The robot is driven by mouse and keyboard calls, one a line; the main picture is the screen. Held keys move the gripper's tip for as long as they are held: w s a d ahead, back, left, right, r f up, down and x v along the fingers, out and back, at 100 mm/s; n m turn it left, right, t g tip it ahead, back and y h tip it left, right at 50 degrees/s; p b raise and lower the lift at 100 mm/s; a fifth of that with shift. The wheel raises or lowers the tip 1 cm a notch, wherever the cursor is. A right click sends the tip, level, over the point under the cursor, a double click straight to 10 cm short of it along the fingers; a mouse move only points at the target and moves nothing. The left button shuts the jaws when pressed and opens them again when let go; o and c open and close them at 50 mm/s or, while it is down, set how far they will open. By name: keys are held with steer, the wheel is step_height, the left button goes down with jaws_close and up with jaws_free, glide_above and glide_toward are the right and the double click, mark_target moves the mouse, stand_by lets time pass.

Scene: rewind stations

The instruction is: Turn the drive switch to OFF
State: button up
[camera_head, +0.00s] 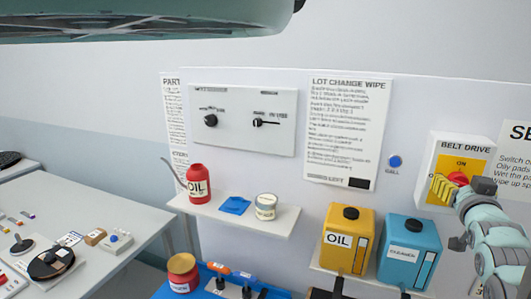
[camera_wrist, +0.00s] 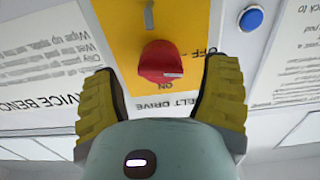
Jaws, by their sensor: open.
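The drive switch is a red knob (camera_head: 458,178) on the yellow plate (camera_head: 478,166) of the white BELT DRIVE box (camera_head: 452,137). In the wrist view the red knob (camera_wrist: 160,62) shows upside down, with ON beneath it and OFF to its right. A pale mark lies on the knob's face; I cannot tell for sure which label it points to. My gripper (camera_head: 452,185) is at the box. In the wrist view my gripper (camera_wrist: 162,78) is open, with one yellow finger on each side of the knob. Contact cannot be made out.
A blue call button (camera_head: 395,162) is left of the box. Yellow (camera_head: 346,238) and blue (camera_head: 408,252) containers stand on a shelf below. A red oil can (camera_head: 197,186) and a small tin (camera_head: 266,206) stand on another shelf. A panel with two dials (camera_head: 243,120) hangs above.

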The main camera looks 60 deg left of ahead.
steer(key=shift+w+a+r, duration=0.1)
steer(key=shift+w+a, duration=0.35)
steer(key=shift+w, duration=0.05)
steer(key=shift+c, duration=0.2)
steer(key=c, duration=1.1)
steer(key=b, duration=0.2)
steer(key=shift+f+n+b, duration=0.3)
steer(key=shift+f+n, duration=0.05)
steer(key=shift+n, duration=0.05)
steer(key=shift+c, duration=0.2)
steer(key=shift+n+b, duration=0.6)
steer(key=shift+b, duration=0.6)
steer(key=shift+r+n+b, duration=0.25)
steer(key=shift+n+b, duration=0.15)
steer(key=shift+b, duration=0.2)
steer(key=shift+r, duration=0.1)
